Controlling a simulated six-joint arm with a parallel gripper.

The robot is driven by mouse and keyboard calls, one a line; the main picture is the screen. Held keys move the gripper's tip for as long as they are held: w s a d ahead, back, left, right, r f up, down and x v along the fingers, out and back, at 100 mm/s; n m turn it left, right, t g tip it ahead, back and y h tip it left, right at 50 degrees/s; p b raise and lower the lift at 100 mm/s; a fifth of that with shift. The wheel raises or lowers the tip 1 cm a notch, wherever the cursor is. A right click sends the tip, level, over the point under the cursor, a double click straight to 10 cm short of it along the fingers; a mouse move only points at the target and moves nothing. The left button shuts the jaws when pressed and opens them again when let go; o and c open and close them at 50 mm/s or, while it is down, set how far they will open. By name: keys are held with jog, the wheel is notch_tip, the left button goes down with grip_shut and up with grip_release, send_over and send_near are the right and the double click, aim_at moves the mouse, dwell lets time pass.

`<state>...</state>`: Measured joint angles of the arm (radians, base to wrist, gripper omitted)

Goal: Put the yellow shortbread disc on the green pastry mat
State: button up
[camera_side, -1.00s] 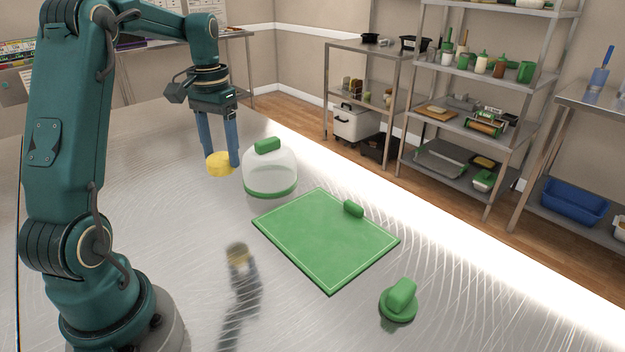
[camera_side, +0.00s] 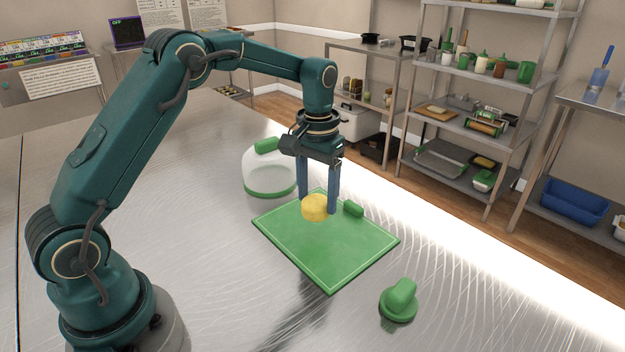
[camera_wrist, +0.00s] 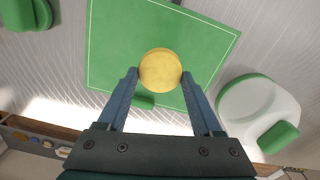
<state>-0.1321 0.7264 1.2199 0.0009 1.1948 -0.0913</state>
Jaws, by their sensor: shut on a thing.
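The yellow shortbread disc (camera_side: 314,208) is held between the blue fingers of my gripper (camera_side: 318,208), which is shut on it. In the wrist view the disc (camera_wrist: 160,70) sits between the fingertips of my gripper (camera_wrist: 160,74), in front of the green mat. The green pastry mat (camera_side: 325,250) lies flat on the metal table, with a green block at its far edge. The disc appears over the far part of the mat. I cannot tell exactly how high it is above the surface. The mat also fills the middle of the wrist view (camera_wrist: 115,45).
A green handled press (camera_side: 399,300) stands to the mat's front right. The table left of the mat is clear. Shelves stand beyond the table.

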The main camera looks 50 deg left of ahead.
aim_at(320, 214)
jog(key=shift+w+d+f, duration=0.15)
jog(key=shift+d+f, duration=0.05)
jog(key=shift+d, duration=0.1)
jog(key=shift+f, duration=2.05)
jog(key=shift+f, duration=0.15)
jog(key=o, duration=1.4)
jog(key=shift+c, duration=0.2)
